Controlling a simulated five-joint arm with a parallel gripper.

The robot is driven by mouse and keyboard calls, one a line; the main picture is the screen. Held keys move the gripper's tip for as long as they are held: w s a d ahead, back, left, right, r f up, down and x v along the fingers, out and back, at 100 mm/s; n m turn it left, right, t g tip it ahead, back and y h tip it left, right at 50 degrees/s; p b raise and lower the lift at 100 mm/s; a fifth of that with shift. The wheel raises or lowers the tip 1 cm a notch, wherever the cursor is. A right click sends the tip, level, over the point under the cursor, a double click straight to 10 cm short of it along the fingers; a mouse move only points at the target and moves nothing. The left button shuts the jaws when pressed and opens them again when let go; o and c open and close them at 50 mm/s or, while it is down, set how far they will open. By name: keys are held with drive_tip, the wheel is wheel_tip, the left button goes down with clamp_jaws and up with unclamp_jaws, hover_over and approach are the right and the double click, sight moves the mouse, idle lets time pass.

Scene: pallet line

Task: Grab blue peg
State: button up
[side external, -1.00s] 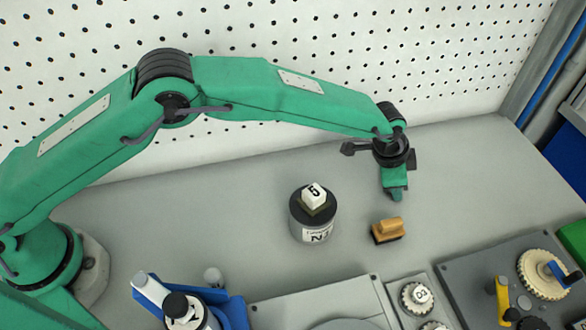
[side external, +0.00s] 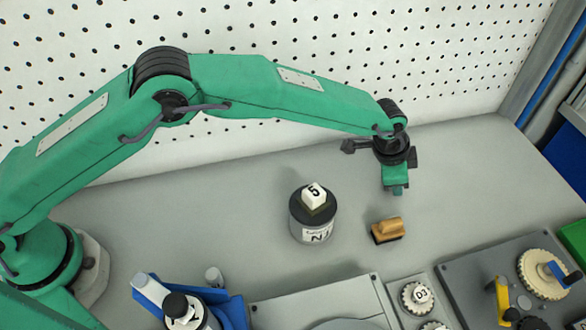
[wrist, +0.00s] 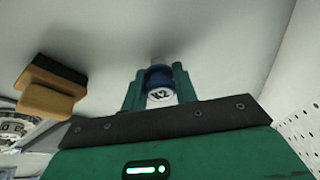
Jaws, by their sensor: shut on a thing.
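A blue peg (wrist: 158,77) with a white end marked "K2" sits between the two green fingers of my gripper (wrist: 157,84) in the wrist view. The fingers are shut on its sides. In the side external view my gripper (side external: 396,188) points down over the bare grey surface, behind the brush. The peg is mostly hidden by the fingers there, and I cannot tell whether it touches the surface.
A wooden-handled brush (side external: 386,230) lies just in front of my gripper. A dark-topped canister (side external: 314,226) with a white "5" block (side external: 314,195) stands to the left. Panels with knobs (side external: 416,296) and a cream gear (side external: 540,283) fill the front right. The pegboard (side external: 440,60) is behind.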

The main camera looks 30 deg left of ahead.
drive_tip(key=shift+r, duration=0.5)
drive_tip(key=r, duration=0.3)
drive_tip(key=shift+s+d, duration=0.15)
drive_tip(key=shift+s, duration=0.15)
drive_tip(key=shift+g, duration=0.3)
drive_tip(key=s+d+r, duration=0.1)
drive_tip(key=s+r, duration=0.1)
drive_tip(key=s, duration=0.1)
drive_tip(key=s+d+r, duration=0.1)
drive_tip(key=s+r, duration=0.1)
drive_tip(key=s, duration=0.2)
drive_tip(key=s+d+r, duration=0.1)
drive_tip(key=s+r, duration=0.1)
drive_tip(key=s, duration=0.1)
drive_tip(key=shift+s+d+r, duration=0.15)
drive_tip(key=shift+s+r, duration=0.1)
